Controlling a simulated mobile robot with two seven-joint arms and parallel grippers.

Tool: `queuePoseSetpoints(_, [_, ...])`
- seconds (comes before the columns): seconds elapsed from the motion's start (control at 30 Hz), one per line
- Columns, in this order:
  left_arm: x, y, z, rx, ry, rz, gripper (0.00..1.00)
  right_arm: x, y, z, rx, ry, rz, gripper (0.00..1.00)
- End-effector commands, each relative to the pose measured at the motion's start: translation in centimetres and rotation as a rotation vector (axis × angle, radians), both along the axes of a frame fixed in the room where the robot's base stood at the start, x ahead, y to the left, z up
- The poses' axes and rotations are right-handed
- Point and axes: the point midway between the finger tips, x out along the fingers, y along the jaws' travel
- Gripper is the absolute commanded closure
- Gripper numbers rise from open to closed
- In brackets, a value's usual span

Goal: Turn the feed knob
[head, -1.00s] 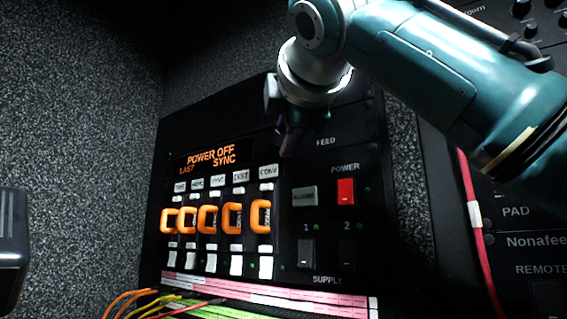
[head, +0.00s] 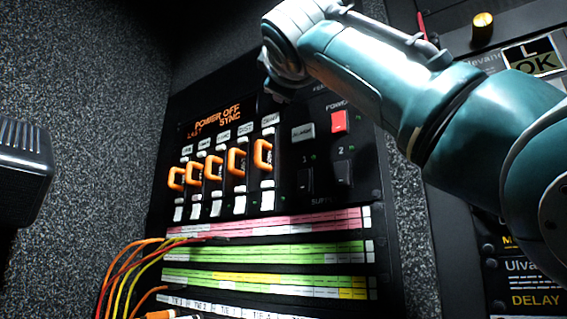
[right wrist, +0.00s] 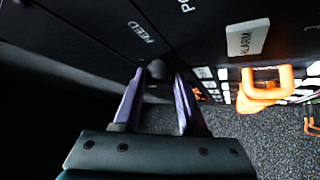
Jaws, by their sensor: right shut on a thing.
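The feed knob (right wrist: 156,70) is a small dark round knob on the black panel, beside the FEED label (right wrist: 143,33) in the right wrist view. My right gripper (right wrist: 156,90) has its two purple-lined fingers on either side of the knob, shut on it. In the head view the right gripper (head: 280,94) is at the panel's upper part, left of the FEED label, mostly dark and covered by my wrist. The knob itself is hidden there. My left gripper is not in view.
The panel display (head: 217,122) reads POWER OFF, LAST, SYNC. Cables (head: 125,275) hang at lower left. A dark box-like object (head: 22,165) juts in from the left.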

Motion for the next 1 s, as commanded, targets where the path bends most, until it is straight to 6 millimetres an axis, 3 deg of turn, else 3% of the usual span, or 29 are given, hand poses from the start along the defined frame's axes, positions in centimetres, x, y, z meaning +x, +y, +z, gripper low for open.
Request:
queuePoseSetpoints(0.03, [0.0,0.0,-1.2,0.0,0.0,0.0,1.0,0.1,0.2,-0.9,0.033,-0.019,0.0,1.0])
queuePoseSetpoints(0.1, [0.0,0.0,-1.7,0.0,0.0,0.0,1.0,0.1,0.3,-0.8,0.084,-0.058,0.002,1.0])
queuePoseSetpoints(0.3, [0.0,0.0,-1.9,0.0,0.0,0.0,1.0,0.3,0.4,-0.4,0.231,-0.166,-0.001,1.0])
queuePoseSetpoints(0.6, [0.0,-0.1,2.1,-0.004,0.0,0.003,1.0,0.4,0.5,0.2,0.414,-0.304,-0.004,1.0])
queuePoseSetpoints(1.0, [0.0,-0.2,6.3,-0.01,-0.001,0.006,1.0,0.4,0.5,0.0,0.533,-0.387,-0.004,1.0])
